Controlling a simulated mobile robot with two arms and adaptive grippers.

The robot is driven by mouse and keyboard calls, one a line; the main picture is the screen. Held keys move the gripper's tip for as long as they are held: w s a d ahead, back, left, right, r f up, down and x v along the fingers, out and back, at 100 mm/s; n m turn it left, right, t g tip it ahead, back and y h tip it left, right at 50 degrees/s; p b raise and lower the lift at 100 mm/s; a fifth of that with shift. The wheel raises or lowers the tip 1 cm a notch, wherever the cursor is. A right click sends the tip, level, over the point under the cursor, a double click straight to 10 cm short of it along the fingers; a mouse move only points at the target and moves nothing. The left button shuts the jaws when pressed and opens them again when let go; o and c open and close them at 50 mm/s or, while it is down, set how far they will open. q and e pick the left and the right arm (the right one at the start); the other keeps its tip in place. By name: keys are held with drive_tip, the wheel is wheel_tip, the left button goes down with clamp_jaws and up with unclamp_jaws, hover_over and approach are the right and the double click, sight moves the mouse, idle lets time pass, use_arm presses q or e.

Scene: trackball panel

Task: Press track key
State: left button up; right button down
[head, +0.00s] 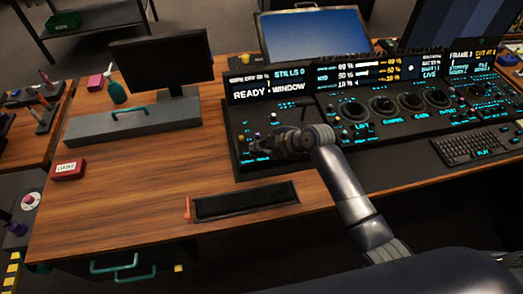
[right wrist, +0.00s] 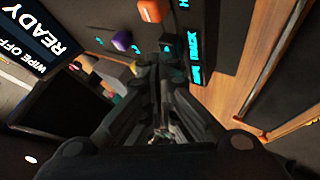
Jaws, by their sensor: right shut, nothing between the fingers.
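The control panel (head: 232,118) stands on the wooden desk, with a lit display reading READY and WINDOW above its left section. My right gripper (head: 268,146) is over that left section, fingers shut and empty, pointing left. In the right wrist view its fingertips (right wrist: 170,62) are close to the dark panel surface. An orange-red round control (right wrist: 150,11) and a purple key (right wrist: 122,40) lie just beyond them. Small cyan labels (right wrist: 195,60) sit to the right of the fingertips, too blurred to read surely. I cannot tell which key is the track key; the gripper hides part of the panel. My left gripper is not in view.
Dials (head: 382,104) fill the panel's middle, and a keyboard (head: 478,147) lies at the right. A dark tray (head: 245,202) lies in front of the panel. A black monitor (head: 160,58) and red box (head: 68,170) stand left.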

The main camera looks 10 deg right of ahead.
sight(260, 154)
drive_tip(key=shift+f, duration=0.25)
idle(0.3)
drive_tip(key=shift+r+p, duration=0.75)
drive_tip(key=shift+r, duration=0.25)
wheel_tip(260, 154, up, 5)
drive_tip(key=p, duration=0.4)
idle(0.5)
